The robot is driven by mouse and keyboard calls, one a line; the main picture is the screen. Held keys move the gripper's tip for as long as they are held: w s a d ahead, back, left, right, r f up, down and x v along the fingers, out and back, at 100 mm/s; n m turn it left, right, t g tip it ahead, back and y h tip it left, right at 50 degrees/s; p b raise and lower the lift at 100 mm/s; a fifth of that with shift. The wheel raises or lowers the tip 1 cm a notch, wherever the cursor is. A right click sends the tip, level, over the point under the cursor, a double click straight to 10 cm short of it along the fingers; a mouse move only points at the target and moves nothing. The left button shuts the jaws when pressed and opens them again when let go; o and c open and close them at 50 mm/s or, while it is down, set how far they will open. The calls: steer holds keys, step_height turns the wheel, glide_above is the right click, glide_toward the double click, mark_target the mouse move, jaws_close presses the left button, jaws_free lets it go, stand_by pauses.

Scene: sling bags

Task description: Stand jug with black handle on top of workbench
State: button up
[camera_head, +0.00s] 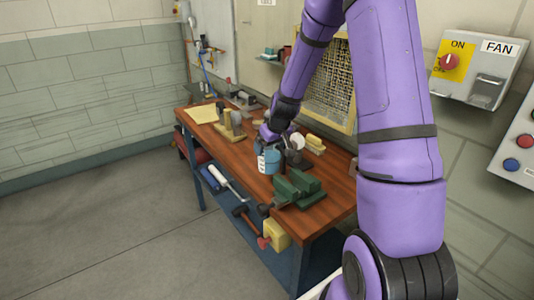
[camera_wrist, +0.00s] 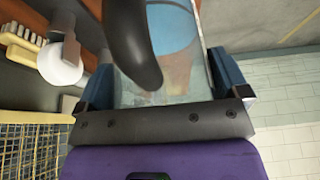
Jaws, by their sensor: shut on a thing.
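The jug (camera_head: 268,161) is clear with a blue band or contents and a pale label, and appears over the front part of the workbench (camera_head: 225,152) top. I cannot tell whether its base touches the wood. In the wrist view the jug (camera_wrist: 180,60) fills the space between my blue fingers, and its black handle (camera_wrist: 130,42) hangs in front of it. My gripper (camera_head: 268,136) is shut on the jug, reaching it from above; it also shows in the wrist view (camera_wrist: 162,84). My arm hides part of the bench's back.
A green vise (camera_head: 295,188) stands to the right of the jug. Wooden blocks with tools (camera_head: 232,124) stand to its left, and a brush (camera_head: 316,143) lies behind. A white round thing (camera_wrist: 60,64) is close by the gripper. A lower shelf holds several tools.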

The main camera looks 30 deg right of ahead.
mark_target(270, 160)
steer(key=shift+f, duration=2.9)
steer(key=o, duration=0.9)
steer(key=shift+f, duration=0.15)
